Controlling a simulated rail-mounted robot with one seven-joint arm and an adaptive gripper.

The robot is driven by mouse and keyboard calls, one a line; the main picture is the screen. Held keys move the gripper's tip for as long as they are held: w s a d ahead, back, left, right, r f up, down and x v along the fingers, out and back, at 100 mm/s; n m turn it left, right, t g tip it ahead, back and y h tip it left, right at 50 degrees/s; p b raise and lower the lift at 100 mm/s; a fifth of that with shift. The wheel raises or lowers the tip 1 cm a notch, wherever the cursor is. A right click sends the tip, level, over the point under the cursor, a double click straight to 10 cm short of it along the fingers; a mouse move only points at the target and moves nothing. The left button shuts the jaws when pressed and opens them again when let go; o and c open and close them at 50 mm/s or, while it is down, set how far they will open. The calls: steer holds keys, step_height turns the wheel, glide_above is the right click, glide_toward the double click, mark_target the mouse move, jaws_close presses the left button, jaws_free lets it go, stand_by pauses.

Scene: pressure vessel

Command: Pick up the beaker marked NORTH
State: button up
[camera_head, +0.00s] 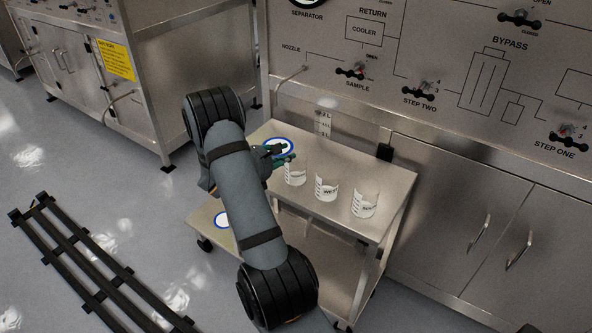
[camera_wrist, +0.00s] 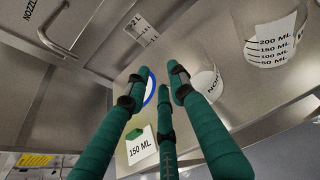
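In the wrist view a clear beaker (camera_wrist: 208,82), its label starting "NOR", stands just right of my right finger. In the head view it appears to be the leftmost beaker (camera_head: 295,176) of the three on the steel cart. My gripper (camera_head: 280,153) is beside it on its left, over the cart top. In the wrist view my three green fingers (camera_wrist: 160,82) are spread with nothing between them. I cannot tell whether the right finger touches the beaker.
A middle beaker (camera_head: 326,188) and a right beaker (camera_head: 364,206) stand in a row on the cart (camera_head: 395,190). A blue-ringed white disc (camera_head: 285,146) lies by my gripper. A "150 ML" card (camera_wrist: 140,148) shows below. The steel panel (camera_head: 450,60) rises behind.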

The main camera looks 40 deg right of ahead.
steer(key=shift+c, duration=1.4)
jaws_close()
